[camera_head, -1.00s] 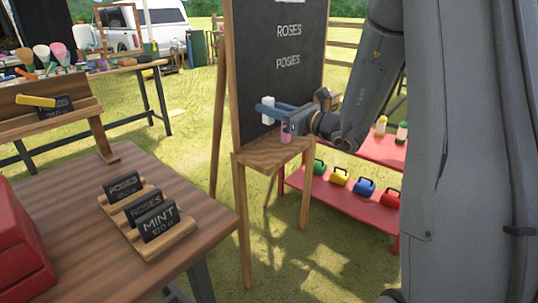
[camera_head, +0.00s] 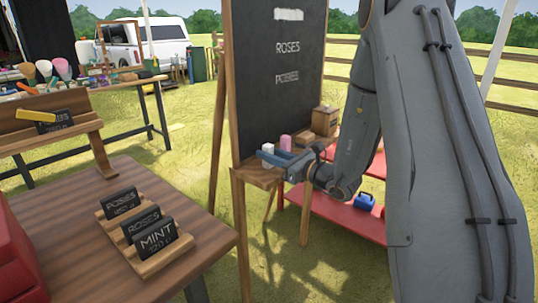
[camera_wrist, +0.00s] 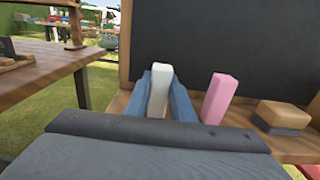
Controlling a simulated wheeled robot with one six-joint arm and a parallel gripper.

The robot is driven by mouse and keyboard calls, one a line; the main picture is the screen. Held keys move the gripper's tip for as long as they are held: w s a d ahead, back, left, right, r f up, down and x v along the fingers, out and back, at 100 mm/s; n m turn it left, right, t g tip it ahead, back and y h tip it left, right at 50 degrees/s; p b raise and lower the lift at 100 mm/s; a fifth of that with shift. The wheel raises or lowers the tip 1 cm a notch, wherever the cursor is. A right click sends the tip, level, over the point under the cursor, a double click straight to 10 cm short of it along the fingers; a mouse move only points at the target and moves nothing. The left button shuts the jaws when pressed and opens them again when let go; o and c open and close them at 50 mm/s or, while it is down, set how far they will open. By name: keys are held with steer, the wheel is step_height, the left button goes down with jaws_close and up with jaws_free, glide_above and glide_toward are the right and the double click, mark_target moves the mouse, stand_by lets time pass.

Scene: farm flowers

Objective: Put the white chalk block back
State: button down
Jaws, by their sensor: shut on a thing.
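The white chalk block (camera_head: 267,155) is upright between the blue fingers of my gripper (camera_head: 276,158), at the ledge of the chalkboard. In the wrist view the white chalk block (camera_wrist: 159,88) stands between the two fingertips (camera_wrist: 160,98). The wooden ledge (camera_head: 246,174) runs along the foot of the chalkboard (camera_head: 275,90). I cannot tell whether the block's base touches the ledge; the fingers hide it. An upright pink chalk block (camera_wrist: 219,98) stands on the ledge to the right, apart from the white one.
A wood-and-dark eraser (camera_wrist: 284,115) lies on the ledge right of the pink chalk. A wooden table (camera_head: 195,215) with several small black signs stands at front left.

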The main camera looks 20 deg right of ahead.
steer(key=c, duration=1.5)
jaws_free()
steer(key=shift+c, duration=0.2)
